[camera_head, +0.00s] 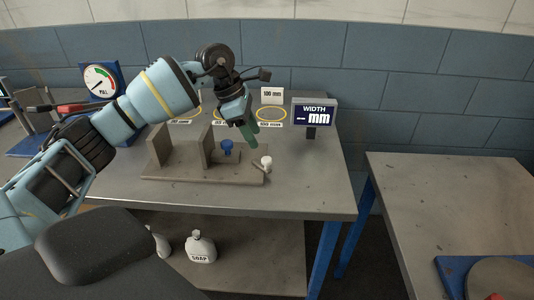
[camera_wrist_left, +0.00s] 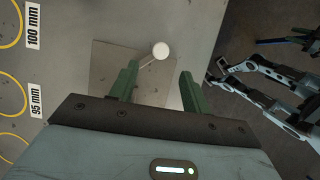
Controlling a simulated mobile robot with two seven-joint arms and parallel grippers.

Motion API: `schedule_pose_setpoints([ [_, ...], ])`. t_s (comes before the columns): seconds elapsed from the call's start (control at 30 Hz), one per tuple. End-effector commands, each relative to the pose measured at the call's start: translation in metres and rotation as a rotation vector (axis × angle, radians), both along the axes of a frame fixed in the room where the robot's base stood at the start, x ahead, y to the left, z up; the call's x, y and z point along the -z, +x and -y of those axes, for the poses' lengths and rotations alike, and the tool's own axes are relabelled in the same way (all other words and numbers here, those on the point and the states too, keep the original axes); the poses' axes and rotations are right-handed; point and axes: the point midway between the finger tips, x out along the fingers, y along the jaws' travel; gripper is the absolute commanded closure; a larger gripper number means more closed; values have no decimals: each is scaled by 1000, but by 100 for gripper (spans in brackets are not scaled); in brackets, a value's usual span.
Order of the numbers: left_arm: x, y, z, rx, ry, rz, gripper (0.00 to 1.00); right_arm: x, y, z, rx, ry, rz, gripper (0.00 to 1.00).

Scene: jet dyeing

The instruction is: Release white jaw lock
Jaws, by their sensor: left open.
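The white jaw lock (camera_head: 267,162) is a small round-topped knob with a thin lever, at the right end of a brown jaw fixture (camera_head: 190,178) on the workbench. In the left wrist view the white knob (camera_wrist_left: 161,50) shows just beyond the fingertips, roughly centred between them. My left gripper (camera_head: 248,134) has green fingers pointing down, above and behind the white lock. The left wrist view shows its fingers (camera_wrist_left: 159,69) spread apart with nothing between them. A blue knob (camera_head: 227,147) stands on the fixture, left of the white one. My right gripper is not seen.
A display reading "WIDTH -- mm" (camera_head: 314,113) stands at the bench's back right. Yellow rings (camera_head: 271,114) with size labels lie along the back. A pull gauge (camera_head: 99,80) stands at the left. Bare bench top (camera_head: 315,185) lies right of the fixture.

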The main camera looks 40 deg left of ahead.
Motion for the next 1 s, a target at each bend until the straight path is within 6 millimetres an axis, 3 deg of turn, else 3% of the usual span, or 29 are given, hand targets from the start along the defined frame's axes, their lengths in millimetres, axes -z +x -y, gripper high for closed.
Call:
schedule_pose_setpoints([
  [0.17, 7, 1, 3, 1, -2, -2, 52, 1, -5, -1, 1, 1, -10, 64],
  [0.6, 61, 13, 23, 1, -6, -1, 52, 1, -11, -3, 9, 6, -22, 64],
  [1.0, 73, 16, 27, 0, -5, 0, 52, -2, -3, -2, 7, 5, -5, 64],
])
